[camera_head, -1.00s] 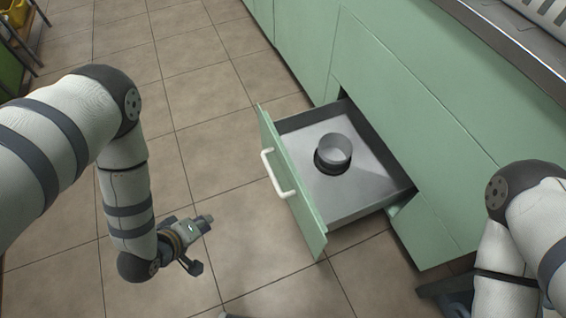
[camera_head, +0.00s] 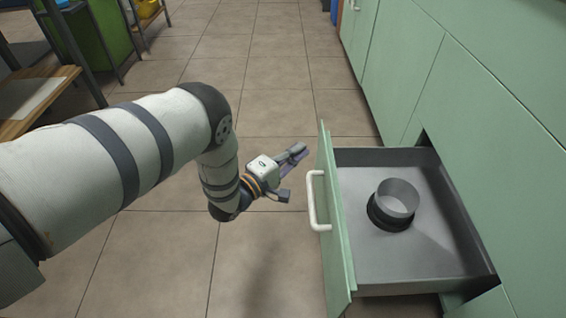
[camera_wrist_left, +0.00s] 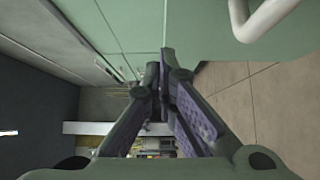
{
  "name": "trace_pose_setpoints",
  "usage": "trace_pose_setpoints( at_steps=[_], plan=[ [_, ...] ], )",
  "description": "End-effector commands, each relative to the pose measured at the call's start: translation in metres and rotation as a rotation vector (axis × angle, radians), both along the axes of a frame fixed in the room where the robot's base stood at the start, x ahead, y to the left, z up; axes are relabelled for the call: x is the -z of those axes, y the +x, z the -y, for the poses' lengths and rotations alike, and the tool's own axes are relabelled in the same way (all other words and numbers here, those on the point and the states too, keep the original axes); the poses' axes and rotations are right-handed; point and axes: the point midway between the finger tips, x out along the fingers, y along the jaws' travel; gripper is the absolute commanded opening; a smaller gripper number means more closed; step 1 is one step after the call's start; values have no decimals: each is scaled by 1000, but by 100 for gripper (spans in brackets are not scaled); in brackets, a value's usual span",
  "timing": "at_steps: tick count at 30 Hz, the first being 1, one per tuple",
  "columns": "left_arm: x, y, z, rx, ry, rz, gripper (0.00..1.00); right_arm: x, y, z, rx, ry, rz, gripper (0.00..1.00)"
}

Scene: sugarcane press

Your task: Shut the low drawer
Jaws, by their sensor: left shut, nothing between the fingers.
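The low drawer (camera_head: 440,245) stands pulled out from the green cabinet in the head view. Its green front panel (camera_head: 336,230) carries a white bar handle (camera_head: 318,202). My left gripper (camera_head: 292,165) is shut and empty. It is to the left of the drawer front, near the handle, and appears apart from it. In the left wrist view, the gripper's fingers (camera_wrist_left: 166,62) come together, with a green panel (camera_wrist_left: 200,25) ahead and the white handle (camera_wrist_left: 262,18) at the upper right. My right gripper is not in view.
A round grey metal container (camera_head: 397,200) with a dark base sits in the drawer. The green cabinet (camera_head: 500,110) runs along the right. Tiled floor (camera_head: 255,75) is open to the left of the drawer. Shelving (camera_head: 60,85) stands at the far left.

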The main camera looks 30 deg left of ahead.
Motion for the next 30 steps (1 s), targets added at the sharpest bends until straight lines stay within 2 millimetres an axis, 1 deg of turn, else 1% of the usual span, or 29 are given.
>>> trace_pose_setpoints(
  at_steps=[1,6,10,20,23,26,30],
  plan=[
    [3,4,11,6,-3,-4,0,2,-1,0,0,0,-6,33],
    [2,15,27,3,-1,-4,0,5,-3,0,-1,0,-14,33],
    [1,18,31,2,-1,-3,0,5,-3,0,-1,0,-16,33],
    [1,18,32,2,-1,-3,0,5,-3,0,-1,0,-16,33],
    [1,20,35,2,0,-3,0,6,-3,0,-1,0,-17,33],
    [1,26,44,3,-3,-3,0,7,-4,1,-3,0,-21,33],
    [2,40,65,4,-4,-3,0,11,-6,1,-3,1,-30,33]
  ],
)
